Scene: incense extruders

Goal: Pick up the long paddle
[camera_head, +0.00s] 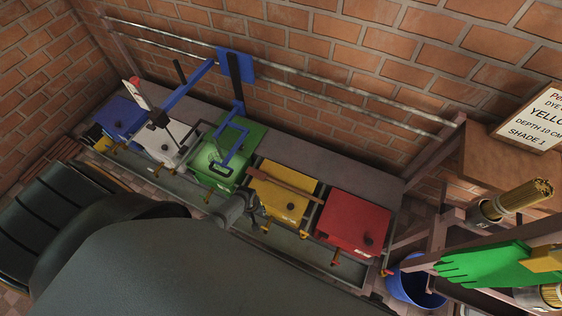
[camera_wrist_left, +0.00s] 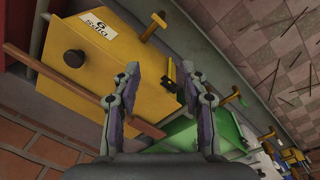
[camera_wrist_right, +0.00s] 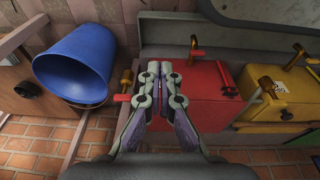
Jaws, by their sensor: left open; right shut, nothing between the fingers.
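The long paddle (camera_head: 285,184) is a flat brown wooden bar lying across the top of the yellow box (camera_head: 270,202). In the left wrist view the paddle (camera_wrist_left: 62,75) runs diagonally along the yellow box (camera_wrist_left: 88,45), and its end passes behind my left gripper's finger. My left gripper (camera_wrist_left: 160,82) is open and empty above the yellow box, with its fingers over the box near the paddle's end. In the head view it (camera_head: 240,207) is at the box's left front side, partly hidden by my arm.
Red, green (camera_head: 222,155), white (camera_head: 165,145) and blue (camera_head: 122,117) boxes stand in the same row. A blue bucket (camera_wrist_right: 75,63) is left of my right gripper. A brick wall and metal rails are behind. A green glove (camera_head: 490,265) lies at the right.

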